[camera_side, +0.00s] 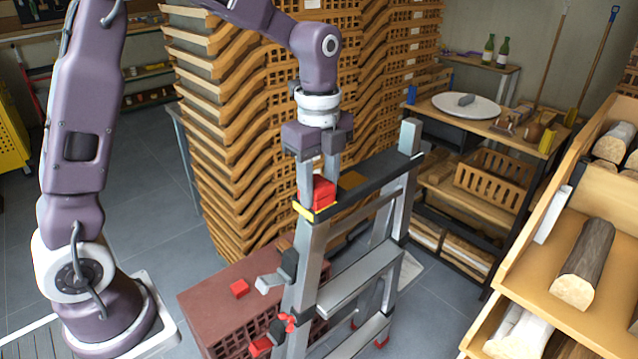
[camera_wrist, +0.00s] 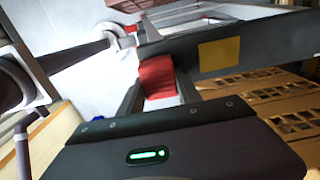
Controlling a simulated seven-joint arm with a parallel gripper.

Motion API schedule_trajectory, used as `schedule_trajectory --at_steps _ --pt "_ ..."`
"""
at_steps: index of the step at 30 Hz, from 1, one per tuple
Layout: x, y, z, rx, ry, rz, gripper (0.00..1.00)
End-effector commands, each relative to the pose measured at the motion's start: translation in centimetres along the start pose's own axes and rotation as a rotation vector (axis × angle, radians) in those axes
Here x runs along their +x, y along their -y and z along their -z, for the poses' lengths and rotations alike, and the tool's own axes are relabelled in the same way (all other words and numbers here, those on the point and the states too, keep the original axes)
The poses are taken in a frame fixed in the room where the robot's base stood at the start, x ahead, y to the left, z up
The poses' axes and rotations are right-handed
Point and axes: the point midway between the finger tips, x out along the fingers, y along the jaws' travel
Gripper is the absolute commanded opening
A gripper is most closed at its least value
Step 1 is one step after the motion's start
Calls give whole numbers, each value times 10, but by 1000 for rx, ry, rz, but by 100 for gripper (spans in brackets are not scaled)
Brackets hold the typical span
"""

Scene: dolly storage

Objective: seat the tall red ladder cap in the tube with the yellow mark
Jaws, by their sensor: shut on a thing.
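The ladder (camera_side: 345,285) stands upright with grey rails and steps and a dark top bar. Its left rail tube has a yellow mark (camera_side: 303,209) round its upper end. My gripper (camera_side: 319,180) points down over that tube, its two fingers shut on the red ladder cap (camera_side: 323,193). The cap is right at the top of the marked tube; I cannot tell whether its lower end is inside. In the wrist view the red cap (camera_wrist: 157,75) shows between the dark fingers, beside the top bar with a yellow patch (camera_wrist: 219,55). The tube's mouth is hidden there.
A reddish crate (camera_side: 215,312) stands left of the ladder, with a loose red block (camera_side: 240,288) on it. Stacked wooden pieces (camera_side: 230,130) rise behind. A shelf with logs (camera_side: 585,262) is at right, and a bench with a white plate (camera_side: 466,108) is behind.

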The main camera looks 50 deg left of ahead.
Motion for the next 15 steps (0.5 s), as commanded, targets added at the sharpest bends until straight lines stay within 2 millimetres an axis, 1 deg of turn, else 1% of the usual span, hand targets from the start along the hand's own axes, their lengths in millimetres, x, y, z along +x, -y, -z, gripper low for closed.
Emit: schedule_trajectory --at_steps 6,7,10,11,15 --pt "0 0 0 0 0 1 0" --pt "0 0 0 0 0 1 42" --pt "0 0 0 0 0 1 62" --pt "0 0 0 0 0 1 66" --pt "0 0 0 0 0 1 66"
